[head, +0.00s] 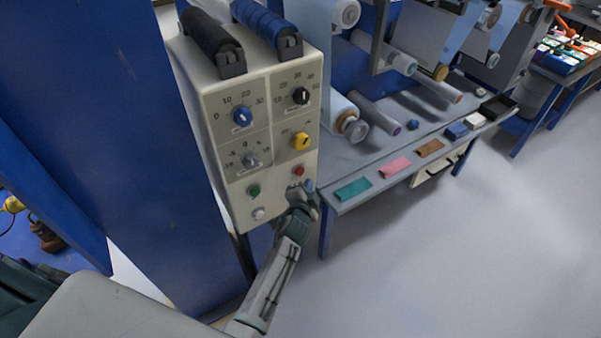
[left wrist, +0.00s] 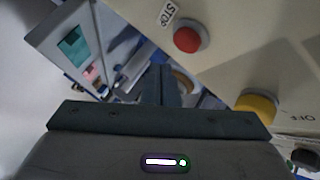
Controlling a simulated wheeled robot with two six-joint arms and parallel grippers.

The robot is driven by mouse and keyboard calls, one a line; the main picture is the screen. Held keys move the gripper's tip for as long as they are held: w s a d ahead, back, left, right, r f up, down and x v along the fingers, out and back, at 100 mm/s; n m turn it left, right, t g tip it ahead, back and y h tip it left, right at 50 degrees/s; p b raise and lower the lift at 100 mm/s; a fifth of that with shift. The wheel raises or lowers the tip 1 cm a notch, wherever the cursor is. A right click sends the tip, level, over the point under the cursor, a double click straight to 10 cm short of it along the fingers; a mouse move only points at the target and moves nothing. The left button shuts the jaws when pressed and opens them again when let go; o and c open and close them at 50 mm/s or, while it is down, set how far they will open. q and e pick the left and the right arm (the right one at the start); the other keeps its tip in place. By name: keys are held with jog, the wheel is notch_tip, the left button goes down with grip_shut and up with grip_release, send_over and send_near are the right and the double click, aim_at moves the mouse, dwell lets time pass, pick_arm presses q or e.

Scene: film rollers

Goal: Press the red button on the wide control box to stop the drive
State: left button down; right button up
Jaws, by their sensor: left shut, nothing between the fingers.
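The wide control box (head: 222,178) is cream-coloured and fixed to a blue column. Its red button (head: 299,170) is at the lower right of the face, below the yellow knob (head: 300,141). In the left wrist view the red button (left wrist: 187,39) is in clear sight beside a STOP label (left wrist: 169,12). My left gripper (head: 297,190) is shut and empty, just below the red button in the head view. Its closed fingers (left wrist: 163,72) point up in the wrist view, with the button ahead and to their right. They look apart from it. My right gripper is not in view.
A green button (head: 253,190) and a white button (head: 258,213) are on the box's lower left. A grey bench (head: 345,165) with film rollers stands right of the box. Its edge passes close behind my left gripper. The floor at right is clear.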

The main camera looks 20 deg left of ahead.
pick_arm(q)
jog(key=shift+s+d, duration=0.95)
jog(key=shift+d, duration=0.3)
jog(key=s+a+f+n+g+h, duration=0.1)
jog(key=s+a+f+g, duration=0.1)
jog(key=s+f, duration=0.7)
jog(key=s+a+f+n+g, duration=0.1)
jog(key=s+f+n+g, duration=0.15)
jog(key=s+f, duration=0.65)
jog(key=s+a+f+n+g+h, duration=0.1)
jog(key=s+a+f+g, duration=0.2)
jog(key=f, duration=1.1)
jog(key=s+a+f+n+g, duration=0.1)
jog(key=s+f, duration=0.3)
jog(key=s, duration=0.7)
jog(key=s+a+f+n+g, duration=0.2)
jog(key=s+a+f+g, duration=0.1)
jog(key=s, duration=0.8)
jog(key=s+a+f+n+g, duration=0.2)
jog(key=s+f, duration=0.4)
jog(key=s, duration=0.5)
jog(key=shift+s+a+f+y, duration=0.3)
jog(key=shift+a, duration=0.6)
jog(key=shift+g, duration=0.25)
